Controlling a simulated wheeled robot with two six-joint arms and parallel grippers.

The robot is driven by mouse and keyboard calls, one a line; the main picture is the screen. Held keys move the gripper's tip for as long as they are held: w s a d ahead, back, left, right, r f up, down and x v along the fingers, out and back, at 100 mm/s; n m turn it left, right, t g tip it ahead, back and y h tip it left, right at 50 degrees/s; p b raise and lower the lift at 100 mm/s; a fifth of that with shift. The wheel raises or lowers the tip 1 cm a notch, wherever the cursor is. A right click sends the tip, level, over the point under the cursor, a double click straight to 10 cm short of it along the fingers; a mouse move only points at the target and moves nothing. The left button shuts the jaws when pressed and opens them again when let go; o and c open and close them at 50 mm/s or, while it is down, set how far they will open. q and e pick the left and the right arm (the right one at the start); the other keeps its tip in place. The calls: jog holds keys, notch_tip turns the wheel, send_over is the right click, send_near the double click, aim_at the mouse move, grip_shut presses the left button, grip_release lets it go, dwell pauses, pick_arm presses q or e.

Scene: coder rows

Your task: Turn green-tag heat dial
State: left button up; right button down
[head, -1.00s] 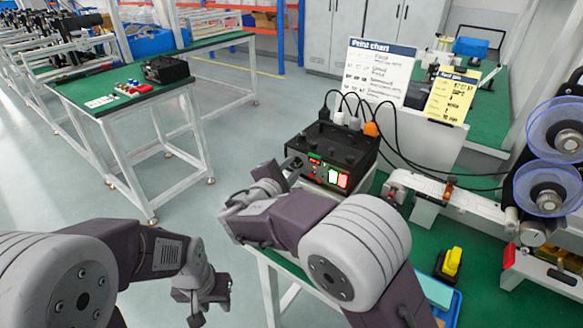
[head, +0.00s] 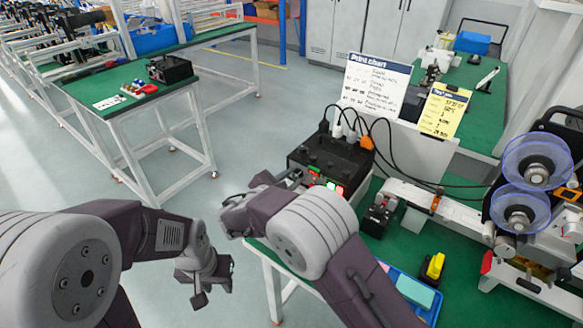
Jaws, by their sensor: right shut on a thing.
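A black control box (head: 332,154) stands on the green bench, with dark knobs on top and cables at its back. Its front panel has a small red display (head: 313,173), a bit of green beside it and lit white-green and red switches (head: 333,187). My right gripper (head: 294,180) is at the left end of this panel, shut on a small part there, apparently a heat dial. The dial and its tag are mostly hidden by the gripper and arm. My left gripper (head: 215,282) hangs empty over the floor at lower centre, fingers apart.
To the right are a machine with clear blue-rimmed reels (head: 537,163) and a blue tray (head: 412,290). A second bench (head: 120,75) is at upper left.

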jog(key=shift+w+r+n+h+p, duration=0.1)
jog(key=shift+r+n+h+p, duration=0.3)
jog(key=shift+p, duration=0.7)
jog(key=shift+f+n+g+p, duration=0.3)
jog(key=shift+f+n+p, duration=0.05)
jog(key=shift+n+p, duration=0.1)
jog(key=c, duration=1.4)
grip_release()
jog(key=shift+o, duration=1.3)
jog(key=shift+w+f, duration=0.15)
